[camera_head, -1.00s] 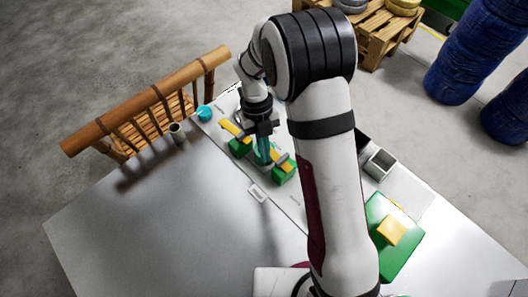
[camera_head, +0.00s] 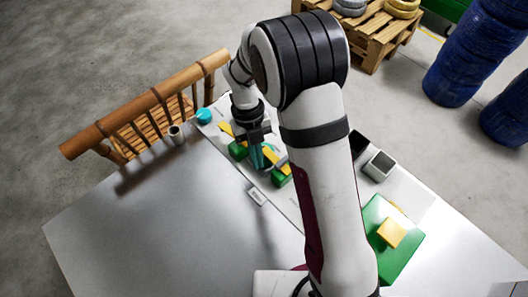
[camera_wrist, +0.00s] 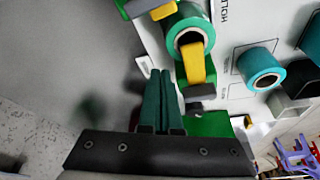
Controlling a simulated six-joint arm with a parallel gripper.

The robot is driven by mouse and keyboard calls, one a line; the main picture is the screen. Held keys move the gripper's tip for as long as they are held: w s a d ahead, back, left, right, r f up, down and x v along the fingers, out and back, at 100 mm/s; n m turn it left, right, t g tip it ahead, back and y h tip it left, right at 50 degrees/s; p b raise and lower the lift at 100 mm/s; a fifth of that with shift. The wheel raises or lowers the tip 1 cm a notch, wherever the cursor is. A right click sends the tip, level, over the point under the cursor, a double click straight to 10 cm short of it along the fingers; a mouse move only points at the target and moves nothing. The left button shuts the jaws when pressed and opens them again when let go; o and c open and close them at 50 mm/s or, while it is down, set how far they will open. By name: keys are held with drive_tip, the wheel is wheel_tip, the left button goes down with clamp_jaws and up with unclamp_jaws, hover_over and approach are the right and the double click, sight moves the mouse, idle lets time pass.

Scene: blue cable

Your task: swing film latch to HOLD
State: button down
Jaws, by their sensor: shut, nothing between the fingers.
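My gripper (camera_head: 256,160) is shut and empty, low beside the fixture on the white board. In the wrist view its two green fingers (camera_wrist: 161,78) lie together. A yellow lever (camera_wrist: 194,62) comes out of a teal ring (camera_wrist: 190,22) just right of the fingertips, with a dark grey piece at its near end. I cannot tell whether the fingers touch it. A green block (camera_wrist: 210,125) lies below the lever. In the head view yellow parts (camera_head: 226,128) and green blocks (camera_head: 238,150) show on both sides of my gripper, which hides part of the fixture.
A separate teal cylinder (camera_wrist: 260,68) stands on the board to the right in the wrist view. A small white tag (camera_head: 257,196) lies in front of the fixture. A grey open box (camera_head: 379,166) and a green block with a yellow top (camera_head: 391,233) stand right.

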drive_tip(key=shift+s+a+r, duration=0.3)
drive_tip(key=shift+s+a, duration=0.25)
drive_tip(key=shift+a, duration=0.05)
wheel_tip(320, 180, up, 9)
drive_tip(key=w+d, duration=0.2)
drive_tip(key=shift+d, duration=0.2)
drive_tip(key=shift+s+f, duration=0.1)
drive_tip(key=s+d+r+n+t+y, duration=0.1)
drive_tip(key=s+d+r+n, duration=0.3)
drive_tip(key=n, duration=0.3)
drive_tip(key=s+d+r+n+y, duration=0.1)
drive_tip(key=s+d+r+n, duration=0.15)
drive_tip(key=s+n, duration=0.3)
drive_tip(key=s+d+n+t+y, duration=0.1)
drive_tip(key=s+n+t, duration=0.1)
drive_tip(key=s+n, duration=0.8)
drive_tip(key=n, duration=0.3)
drive_tip(key=shift+d+f, duration=0.2)
drive_tip(key=shift+f, duration=0.1)
drive_tip(key=shift+w+n, duration=0.15)
drive_tip(key=shift+n, duration=0.2)
